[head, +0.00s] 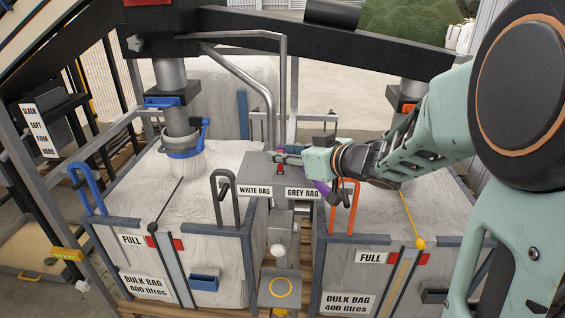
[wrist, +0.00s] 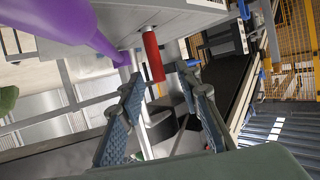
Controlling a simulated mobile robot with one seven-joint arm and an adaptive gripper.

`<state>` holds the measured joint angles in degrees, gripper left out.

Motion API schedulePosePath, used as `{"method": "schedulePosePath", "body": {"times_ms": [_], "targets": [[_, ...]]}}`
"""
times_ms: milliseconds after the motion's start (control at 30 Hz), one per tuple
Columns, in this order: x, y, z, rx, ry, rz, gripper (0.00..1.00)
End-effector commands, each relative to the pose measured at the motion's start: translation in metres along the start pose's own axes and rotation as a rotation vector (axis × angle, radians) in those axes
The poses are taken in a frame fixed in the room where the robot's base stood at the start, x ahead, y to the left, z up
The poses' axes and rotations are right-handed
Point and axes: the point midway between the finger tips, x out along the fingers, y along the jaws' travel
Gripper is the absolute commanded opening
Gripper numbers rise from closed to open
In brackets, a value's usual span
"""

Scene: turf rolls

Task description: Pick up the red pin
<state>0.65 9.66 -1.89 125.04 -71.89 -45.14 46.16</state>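The red pin (wrist: 153,57) is a short red cylinder in the wrist view, just beyond and between my fingertips, with a gap on each side. In the head view the red pin (head: 281,170) shows small at the grey box with the WHITE BAG and GREY BAG labels. My gripper (wrist: 160,76) is open, its two blue-grey fingers apart with nothing between their pads. In the head view my gripper (head: 284,155) reaches in from the right above the box; its fingertips are small there, and I cannot tell whether they touch the pin.
A purple rod (wrist: 75,28) passes close at the wrist view's upper left. The labelled grey box (head: 262,172) stands between two full bulk bags, the left one (head: 180,265) and the right one (head: 362,277). A bent grey pipe (head: 262,85) rises behind it. An orange handle (head: 355,205) stands at the right.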

Motion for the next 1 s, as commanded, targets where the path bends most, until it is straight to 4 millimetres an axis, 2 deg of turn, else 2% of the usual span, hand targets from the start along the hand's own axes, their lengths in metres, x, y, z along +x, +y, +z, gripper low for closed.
{"method": "schedulePosePath", "body": {"times_ms": [133,400,700,1000], "targets": [[0.017,0.0,0.0,0.0,-0.001,0.0,0.31],[0.02,0.001,-0.001,0.0,0.001,0.002,0.31],[0.02,0.001,0.0,0.0,0.0,0.002,0.0],[0.02,0.001,-0.001,0.0,0.001,0.002,0.0]]}}
